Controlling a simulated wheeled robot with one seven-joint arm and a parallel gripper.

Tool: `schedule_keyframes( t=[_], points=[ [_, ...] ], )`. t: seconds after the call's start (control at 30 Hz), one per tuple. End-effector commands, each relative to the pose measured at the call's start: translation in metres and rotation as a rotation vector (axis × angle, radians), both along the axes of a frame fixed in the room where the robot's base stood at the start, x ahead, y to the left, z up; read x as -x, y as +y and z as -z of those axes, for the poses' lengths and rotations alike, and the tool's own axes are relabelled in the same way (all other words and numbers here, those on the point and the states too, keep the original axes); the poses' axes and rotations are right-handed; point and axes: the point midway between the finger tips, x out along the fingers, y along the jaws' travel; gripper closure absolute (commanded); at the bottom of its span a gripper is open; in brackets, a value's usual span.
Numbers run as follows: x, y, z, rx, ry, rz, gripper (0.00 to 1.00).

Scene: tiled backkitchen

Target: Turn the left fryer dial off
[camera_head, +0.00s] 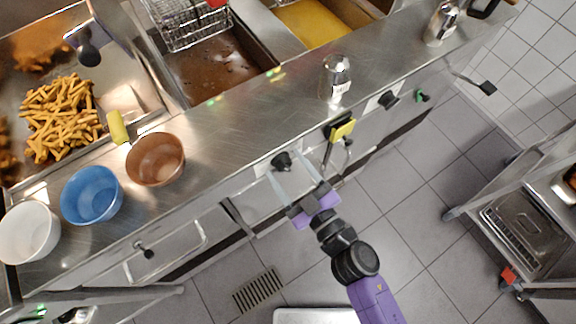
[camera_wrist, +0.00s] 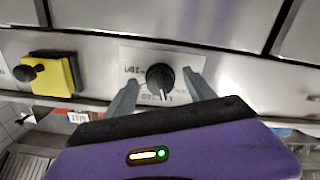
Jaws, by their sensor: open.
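The left fryer dial (camera_head: 282,161) is a black knob on the steel front panel, below the counter edge. In the wrist view the dial (camera_wrist: 160,77) sits on a white label with print partly hidden, and its pointer ridge points down and slightly right. My gripper (camera_head: 285,164) is open, with its two grey fingers reaching toward the panel. In the wrist view my gripper (camera_wrist: 163,80) has one finger on each side of the dial, with a visible gap on both sides. A second black dial (camera_head: 388,100) is farther right on the panel.
A yellow and black switch box (camera_head: 341,129) sits just right of the dial in the head view; in the wrist view it is at left (camera_wrist: 52,74). A shaker (camera_head: 336,80) and several bowls stand on the counter. A cart (camera_head: 525,235) stands right; floor between is clear.

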Motion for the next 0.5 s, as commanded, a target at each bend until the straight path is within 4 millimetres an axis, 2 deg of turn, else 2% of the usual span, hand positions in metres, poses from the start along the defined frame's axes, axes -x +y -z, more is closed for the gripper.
schedule_keyframes(
  t=[0.27, 0.5],
  points=[
    [-0.0011, 0.0008, 0.0002, 0.0, 0.0, 0.0, 0.39],
    [-0.001, 0.0007, 0.0001, -0.001, 0.001, 0.0, 0.86]
  ],
)
